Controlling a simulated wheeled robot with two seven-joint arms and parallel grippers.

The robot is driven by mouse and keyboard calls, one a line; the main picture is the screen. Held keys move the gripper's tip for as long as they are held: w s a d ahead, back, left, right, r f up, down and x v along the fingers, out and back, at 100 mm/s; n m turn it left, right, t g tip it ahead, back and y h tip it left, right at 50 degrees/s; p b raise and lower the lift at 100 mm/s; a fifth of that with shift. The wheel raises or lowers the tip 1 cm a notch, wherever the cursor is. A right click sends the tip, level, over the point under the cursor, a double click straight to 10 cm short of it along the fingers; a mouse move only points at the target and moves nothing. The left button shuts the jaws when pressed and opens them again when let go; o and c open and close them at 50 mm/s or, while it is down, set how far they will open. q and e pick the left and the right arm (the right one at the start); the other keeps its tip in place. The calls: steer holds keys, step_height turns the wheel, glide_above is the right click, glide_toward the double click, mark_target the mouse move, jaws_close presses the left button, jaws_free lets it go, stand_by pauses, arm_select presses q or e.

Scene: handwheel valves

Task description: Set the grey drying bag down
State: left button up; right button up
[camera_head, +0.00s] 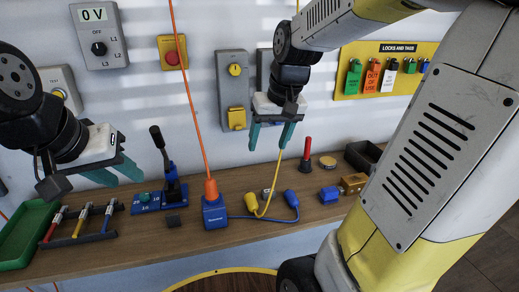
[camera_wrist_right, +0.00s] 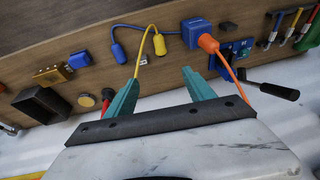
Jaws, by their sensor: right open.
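No thing is plainly a grey drying bag. A small dark grey block (camera_head: 174,221) lies on the bench in front of the lever switch, and it also shows in the right wrist view (camera_wrist_right: 228,27). A smaller greyish piece (camera_head: 267,194) lies by the yellow plug. I cannot tell if either is the bag. My right gripper (camera_head: 268,146) is open and empty above the bench, left of the red-handled tool. Its teal fingers stand apart in the right wrist view (camera_wrist_right: 160,80). My left gripper (camera_head: 127,180) is open and empty at the left, above the bench.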

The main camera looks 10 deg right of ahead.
steer(key=s+r, duration=0.1)
steer(key=s, duration=0.2)
steer(key=s+a+r+t, duration=0.1)
steer(key=s, duration=0.3)
steer(key=s+a+t, duration=0.1)
steer(key=s, duration=0.2)
steer(key=shift+s+a+r+y, duration=0.2)
steer(key=shift+s+r+y, duration=0.1)
steer(key=shift+r+y, duration=0.1)
steer(key=shift+c, duration=0.6)
steer(key=shift+s, duration=0.1)
steer(key=n+g+h, duration=0.5)
steer(key=n+h, duration=0.2)
steer(key=n, duration=1.1)
glide_toward(265, 191)
steer(key=f, duration=0.1)
steer(key=x, duration=0.7)
steer(key=shift+d+f, duration=0.25)
steer(key=shift+d, duration=0.15)
jaws_close()
